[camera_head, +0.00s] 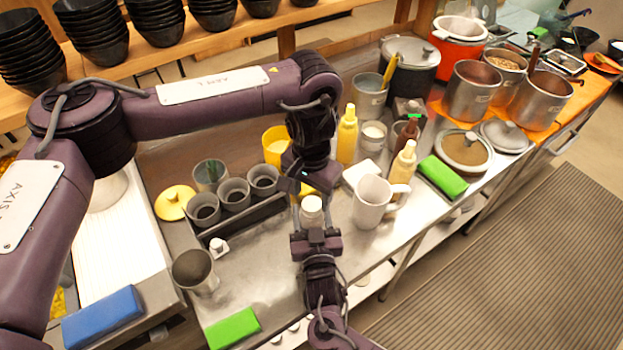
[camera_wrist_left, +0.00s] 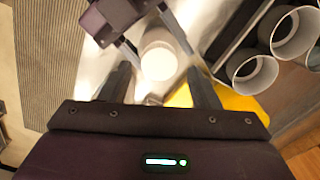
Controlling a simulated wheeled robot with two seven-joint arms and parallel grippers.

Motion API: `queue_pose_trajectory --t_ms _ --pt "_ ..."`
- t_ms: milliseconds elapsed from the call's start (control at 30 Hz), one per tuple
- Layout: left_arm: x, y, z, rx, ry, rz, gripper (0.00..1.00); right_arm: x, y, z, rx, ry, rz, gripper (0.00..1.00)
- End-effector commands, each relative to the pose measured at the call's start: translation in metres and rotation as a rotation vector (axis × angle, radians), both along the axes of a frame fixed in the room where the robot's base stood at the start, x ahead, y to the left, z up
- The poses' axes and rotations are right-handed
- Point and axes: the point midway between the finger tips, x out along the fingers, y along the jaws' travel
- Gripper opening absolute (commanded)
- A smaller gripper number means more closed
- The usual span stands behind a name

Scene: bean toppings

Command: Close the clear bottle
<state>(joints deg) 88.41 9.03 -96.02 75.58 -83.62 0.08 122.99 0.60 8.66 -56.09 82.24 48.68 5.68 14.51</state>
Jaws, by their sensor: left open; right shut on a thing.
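The clear bottle (camera_head: 312,212) stands upright on the steel counter and looks whitish, with a pale round top. In the left wrist view its round white top (camera_wrist_left: 158,62) faces the camera; I cannot tell whether that is a cap or the open mouth. My right gripper (camera_head: 314,232) is shut on the bottle from the front, its fingers on both sides. My left gripper (camera_head: 307,184) is open just above and behind the bottle. In the left wrist view its two fingers (camera_wrist_left: 160,82) point toward the bottle top with nothing clearly between them.
Grey cups (camera_head: 234,190) in a dark rack stand left of the bottle. A white mug (camera_head: 371,203) stands close on the right, with yellow squeeze bottles (camera_head: 347,135) behind. A small white piece (camera_head: 218,247) lies front left. Bare counter (camera_head: 255,275) shows in front.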

Motion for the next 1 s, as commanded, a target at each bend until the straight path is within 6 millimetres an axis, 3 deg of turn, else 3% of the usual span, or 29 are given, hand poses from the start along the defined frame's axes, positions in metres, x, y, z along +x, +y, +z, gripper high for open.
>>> queue_pose_trajectory --t_ms 200,567,900,1000 --pt "0.0 0.0 -0.021 0.0 0.0 -0.002 0.56 0.0 0.0 -0.001 0.0 0.001 0.0 0.0" --pt "0.0 0.0 -0.025 -0.001 -0.001 -0.002 0.55 0.0 0.0 -0.001 0.0 0.001 0.0 0.0" --pt "0.0 0.0 -0.025 0.0 -0.001 -0.001 0.11 0.0 0.0 -0.001 0.0 0.001 0.0 0.0" --pt "0.0 0.0 -0.025 0.0 -0.001 -0.013 0.11 0.0 0.0 -0.001 0.0 0.001 0.0 0.0"
